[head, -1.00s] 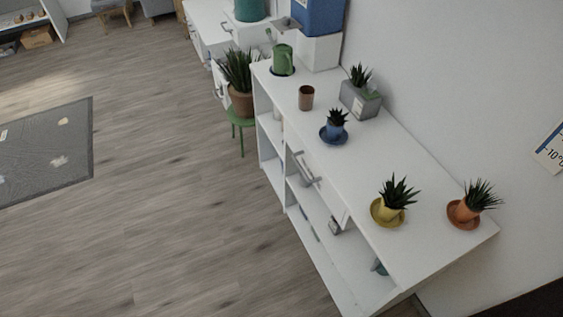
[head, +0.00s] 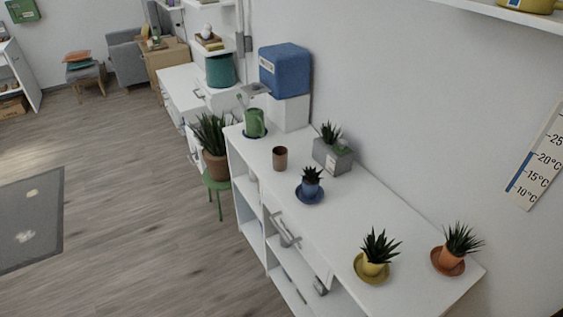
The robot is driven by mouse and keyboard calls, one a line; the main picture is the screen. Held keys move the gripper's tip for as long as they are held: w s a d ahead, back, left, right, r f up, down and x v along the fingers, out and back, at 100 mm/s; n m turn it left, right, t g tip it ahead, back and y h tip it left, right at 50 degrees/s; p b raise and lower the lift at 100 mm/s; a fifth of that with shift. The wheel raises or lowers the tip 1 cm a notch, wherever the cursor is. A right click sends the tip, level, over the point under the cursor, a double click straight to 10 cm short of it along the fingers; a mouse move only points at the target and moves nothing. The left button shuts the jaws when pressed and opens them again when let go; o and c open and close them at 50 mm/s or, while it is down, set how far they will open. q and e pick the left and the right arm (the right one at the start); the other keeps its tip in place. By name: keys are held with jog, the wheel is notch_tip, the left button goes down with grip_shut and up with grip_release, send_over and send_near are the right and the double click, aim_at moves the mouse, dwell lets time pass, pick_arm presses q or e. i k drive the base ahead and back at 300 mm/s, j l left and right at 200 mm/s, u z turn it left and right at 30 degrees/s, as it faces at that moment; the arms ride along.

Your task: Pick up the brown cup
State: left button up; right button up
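The brown cup (head: 280,158) stands upright on top of the white shelf desk (head: 335,215), toward its far end. It is between the green pitcher (head: 255,123) and the blue potted plant (head: 311,183), apart from both. Neither of my grippers is in the head view, so their state does not show.
A grey planter box (head: 333,157) stands behind the cup by the wall. A yellow potted plant (head: 373,262) and an orange potted plant (head: 449,258) stand at the near end. A plant on a green stool (head: 216,185) stands beside the desk's far end.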

aim_at(280, 159)
jog(key=i+j+z, duration=0.1)
jog(key=z, duration=0.5)
jog(key=i+j+z, duration=0.2)
jog(key=j, duration=0.2)
jog(key=j+z, duration=0.2)
jog(key=j, duration=0.15)
jog(key=j+z, duration=0.2)
jog(key=j, duration=0.2)
jog(key=i+j+z, duration=0.1)
jog(key=j, duration=0.9)
jog(key=i+j, duration=0.15)
jog(key=j, duration=0.85)
jog(key=i+j+z, duration=0.15)
jog(key=j, duration=0.85)
jog(key=k, duration=0.05)
